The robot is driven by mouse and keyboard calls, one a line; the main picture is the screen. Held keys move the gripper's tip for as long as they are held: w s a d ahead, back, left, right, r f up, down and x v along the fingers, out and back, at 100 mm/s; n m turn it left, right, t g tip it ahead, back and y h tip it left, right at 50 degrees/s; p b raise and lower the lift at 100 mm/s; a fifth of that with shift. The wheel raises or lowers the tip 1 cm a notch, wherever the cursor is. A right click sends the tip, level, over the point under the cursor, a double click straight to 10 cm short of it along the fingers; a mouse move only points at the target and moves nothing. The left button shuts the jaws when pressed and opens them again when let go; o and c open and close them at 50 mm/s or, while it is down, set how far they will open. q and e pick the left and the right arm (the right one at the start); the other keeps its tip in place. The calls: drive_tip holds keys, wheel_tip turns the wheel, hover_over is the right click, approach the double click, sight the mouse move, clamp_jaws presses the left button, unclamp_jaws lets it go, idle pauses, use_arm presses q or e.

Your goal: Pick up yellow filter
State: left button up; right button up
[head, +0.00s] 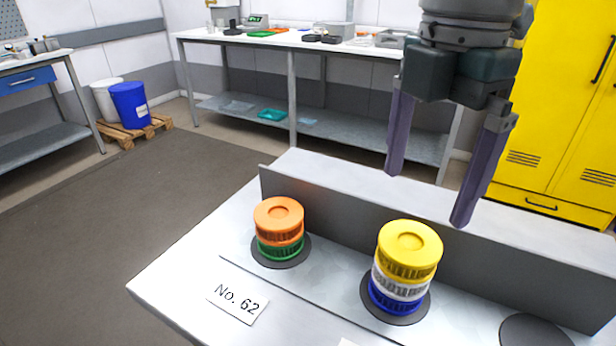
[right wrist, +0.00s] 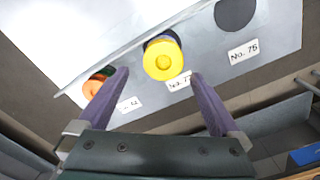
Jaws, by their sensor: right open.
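The yellow filter (head: 410,248) is the top of a stack on a dark round pad. Under it are a white filter (head: 400,282) and a blue filter (head: 394,298). My right gripper (head: 427,197) is open and empty, above and slightly behind the stack, its fingers pointing down. In the right wrist view the yellow filter (right wrist: 163,60) lies ahead, between the fingertips (right wrist: 160,72) and apart from them. My left gripper is not in view.
An orange filter (head: 279,217) sits on a green filter (head: 280,248) to the left. A grey upright ledge (head: 330,211) runs behind both stacks. An empty dark pad (head: 535,331) lies at right. A "No. 62" label (head: 237,300) lies in front. Yellow cabinets (head: 560,110) stand behind.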

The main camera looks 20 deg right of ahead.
sight(414, 240)
drive_tip(key=shift+s+f, duration=0.15)
drive_tip(key=shift+f, duration=0.45)
drive_tip(key=shift+s+f, duration=0.15)
drive_tip(key=shift+f, duration=0.45)
wheel_tip(414, 240, down, 6)
drive_tip(key=shift+s+r, duration=0.1)
drive_tip(key=shift+r, duration=0.15)
drive_tip(key=c, duration=1.1)
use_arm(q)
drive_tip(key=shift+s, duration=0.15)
